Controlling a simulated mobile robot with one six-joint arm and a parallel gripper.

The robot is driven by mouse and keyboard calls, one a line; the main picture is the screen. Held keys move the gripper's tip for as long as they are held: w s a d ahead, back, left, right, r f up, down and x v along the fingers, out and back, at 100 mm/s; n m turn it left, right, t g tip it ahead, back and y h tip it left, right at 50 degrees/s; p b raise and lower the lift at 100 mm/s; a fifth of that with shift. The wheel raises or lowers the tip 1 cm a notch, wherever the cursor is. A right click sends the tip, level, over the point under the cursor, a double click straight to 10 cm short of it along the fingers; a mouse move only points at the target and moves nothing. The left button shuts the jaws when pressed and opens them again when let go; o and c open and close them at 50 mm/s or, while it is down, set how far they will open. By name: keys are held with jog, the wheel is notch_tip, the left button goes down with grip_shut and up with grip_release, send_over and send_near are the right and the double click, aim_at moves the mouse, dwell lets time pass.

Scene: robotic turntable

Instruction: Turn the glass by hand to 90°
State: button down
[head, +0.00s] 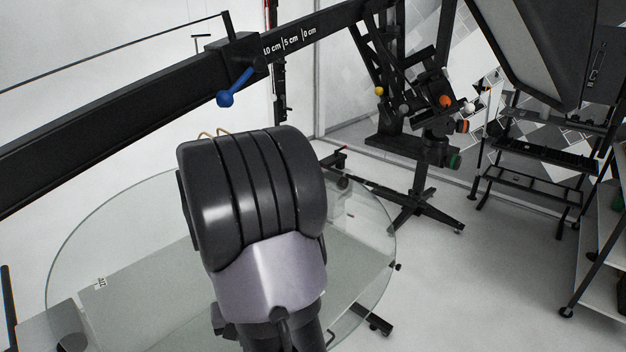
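The round glass plate (130,240) of the turntable lies flat at the lower left and centre. Its clear rim shows on the left and right. A small white label (101,283) with dark marks, too small to read, is on or under the glass at its left part. My dark arm covers the middle of the glass and hides much of it. My gripper does not show, so I cannot tell whether anything touches the glass.
A black beam with a blue-handled lever (234,88) crosses above the glass. A black camera stand (421,185) with splayed feet stands behind it on the right. A shelf rack (540,155) and a large softbox (535,45) fill the right. White floor between them is free.

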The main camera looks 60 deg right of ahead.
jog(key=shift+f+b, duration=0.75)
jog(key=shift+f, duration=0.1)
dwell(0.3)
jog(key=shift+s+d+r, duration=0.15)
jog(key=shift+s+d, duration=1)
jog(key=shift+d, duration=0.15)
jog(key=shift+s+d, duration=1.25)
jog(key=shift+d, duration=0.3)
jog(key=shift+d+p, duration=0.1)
jog(key=shift+p, duration=0.2)
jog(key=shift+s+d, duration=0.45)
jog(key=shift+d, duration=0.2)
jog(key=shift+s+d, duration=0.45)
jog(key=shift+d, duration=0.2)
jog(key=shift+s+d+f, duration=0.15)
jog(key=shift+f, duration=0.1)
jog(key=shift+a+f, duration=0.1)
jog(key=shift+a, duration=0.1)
